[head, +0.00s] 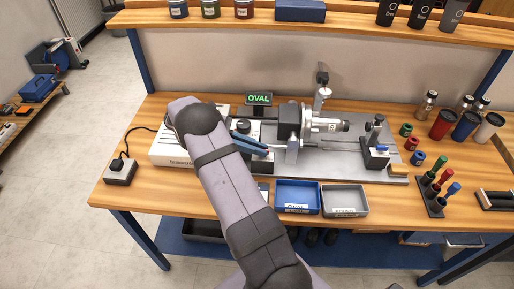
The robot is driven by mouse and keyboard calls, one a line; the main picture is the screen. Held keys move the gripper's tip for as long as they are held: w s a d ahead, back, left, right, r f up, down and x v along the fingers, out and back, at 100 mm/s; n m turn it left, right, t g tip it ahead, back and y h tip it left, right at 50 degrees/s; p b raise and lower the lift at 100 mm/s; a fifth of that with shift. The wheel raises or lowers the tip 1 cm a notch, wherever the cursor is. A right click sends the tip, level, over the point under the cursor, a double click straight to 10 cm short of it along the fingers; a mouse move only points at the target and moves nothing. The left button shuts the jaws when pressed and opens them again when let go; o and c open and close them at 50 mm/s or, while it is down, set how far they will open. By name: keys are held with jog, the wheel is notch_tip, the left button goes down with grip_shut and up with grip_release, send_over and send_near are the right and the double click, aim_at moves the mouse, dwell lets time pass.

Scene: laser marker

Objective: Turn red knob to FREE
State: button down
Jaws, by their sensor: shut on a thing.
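My gripper (267,152) is at the left side of the marking machine (293,122), beside its dark chuck block. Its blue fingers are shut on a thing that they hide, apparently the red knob. The knob's red surface and its pointer cannot be made out, so its setting cannot be read. My arm covers the area left of and below the fingers. A small display (259,99) behind the gripper reads OVAL in green.
A blue tray (298,209) labelled OVAL and a grey tray (345,212) stand at the table's front. Cups, coloured rings and a marker rack (434,203) stand to the right.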

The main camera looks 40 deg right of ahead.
jog(key=shift+r, duration=0.1)
jog(key=c, duration=2.1)
grip_release()
jog(key=shift+n+h, duration=0.3)
